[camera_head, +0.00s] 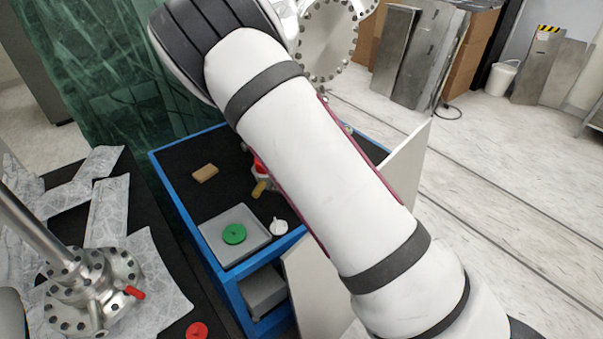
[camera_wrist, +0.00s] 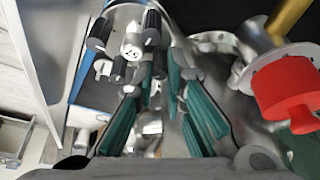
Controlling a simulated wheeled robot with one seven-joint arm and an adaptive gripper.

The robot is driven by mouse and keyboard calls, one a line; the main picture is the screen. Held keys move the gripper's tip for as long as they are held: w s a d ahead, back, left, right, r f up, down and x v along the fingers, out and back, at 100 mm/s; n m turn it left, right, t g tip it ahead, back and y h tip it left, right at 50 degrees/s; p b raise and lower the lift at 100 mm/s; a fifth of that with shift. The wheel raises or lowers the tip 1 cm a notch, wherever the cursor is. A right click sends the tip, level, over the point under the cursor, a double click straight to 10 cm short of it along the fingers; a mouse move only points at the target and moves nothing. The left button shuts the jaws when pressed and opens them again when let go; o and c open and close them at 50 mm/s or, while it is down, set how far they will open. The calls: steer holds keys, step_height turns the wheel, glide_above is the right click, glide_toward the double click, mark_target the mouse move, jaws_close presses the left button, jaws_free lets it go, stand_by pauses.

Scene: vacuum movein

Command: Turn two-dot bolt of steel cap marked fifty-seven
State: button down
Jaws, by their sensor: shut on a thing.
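A steel cap (camera_wrist: 131,50) marked 57 shows in the wrist view at upper left, with several dark-ended bolts (camera_wrist: 151,27) around it. The dot marks on the bolts are too small to read. My gripper (camera_wrist: 160,72) has green-padded fingers that close in just right of and below the number. It is shut on what looks like one of the cap's bolts; the grip itself is partly hidden by the fingers. In the head view my arm hides the gripper and the cap.
A red knob (camera_wrist: 290,98) and a brass-coloured tube (camera_wrist: 290,18) lie right of my fingers. The blue-framed cart (camera_head: 222,275) holds a grey tray (camera_head: 216,246) with a green disc (camera_head: 234,234), and a brown block (camera_head: 205,173). A flanged steel vessel (camera_head: 328,42) stands behind my arm.

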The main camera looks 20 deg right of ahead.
stand_by(0.4)
steer(key=c, duration=1.9)
jaws_free()
steer(key=shift+v, duration=3.8)
steer(key=shift+w, duration=0.1)
